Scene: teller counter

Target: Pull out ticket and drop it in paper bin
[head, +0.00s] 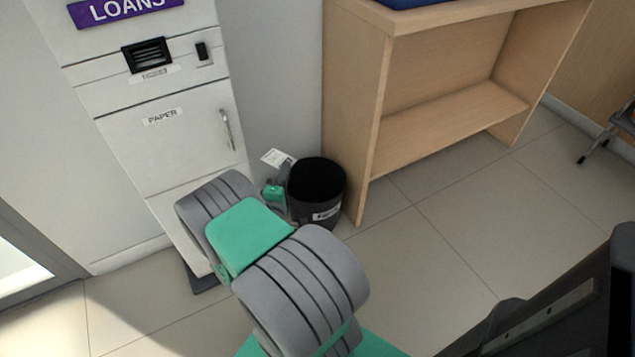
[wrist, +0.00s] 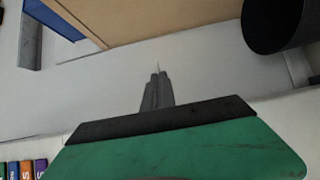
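The white ticket (head: 277,158) with dark print is at the tip of my gripper (head: 285,171), beside and a little left of the black round bin. In the wrist view my gripper's fingers (wrist: 157,88) are together, with a thin pale edge of the ticket (wrist: 157,66) standing out between their tips. The bin (head: 317,182) is open-topped, stands on the floor and has a white label too small to read. Its dark side also shows at the upper right of the wrist view (wrist: 271,24). My arm hides part of the bin's left side.
A white cabinet (head: 185,150) stands at left, with a LOANS sign (head: 127,8), a dark slot (head: 147,55) and a door labelled PAPER (head: 162,116). A wooden desk (head: 352,100) stands close behind and right of the bin.

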